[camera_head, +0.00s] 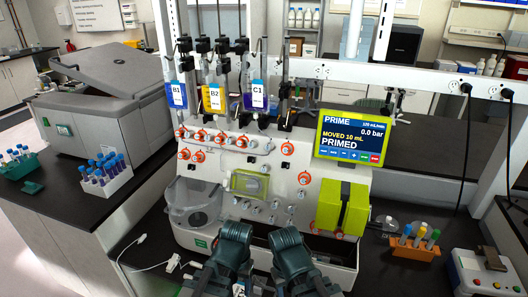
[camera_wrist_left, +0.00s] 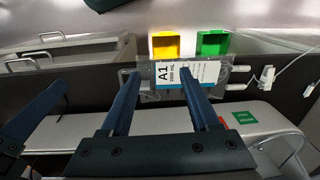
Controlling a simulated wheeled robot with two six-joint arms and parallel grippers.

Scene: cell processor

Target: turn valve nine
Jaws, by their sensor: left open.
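The cell processor (camera_head: 270,170) is a pale machine at the middle of the head view. Several orange-red ringed valves line its front, among them an upper-row valve (camera_head: 287,149), an upper-left valve (camera_head: 181,133) and a lower-right valve (camera_head: 304,178). No valve numbers are legible, so I cannot tell which is nine. My left gripper (camera_head: 232,234) is low in front of the machine, below and apart from the valves.
Bags B1 (camera_head: 178,95), B2 (camera_head: 214,98) and C1 (camera_head: 257,96) hang above the valves. A green-yellow pump block (camera_head: 342,207) sits at the right front. A tube rack (camera_head: 105,178) and a centrifuge (camera_head: 105,105) stand left.

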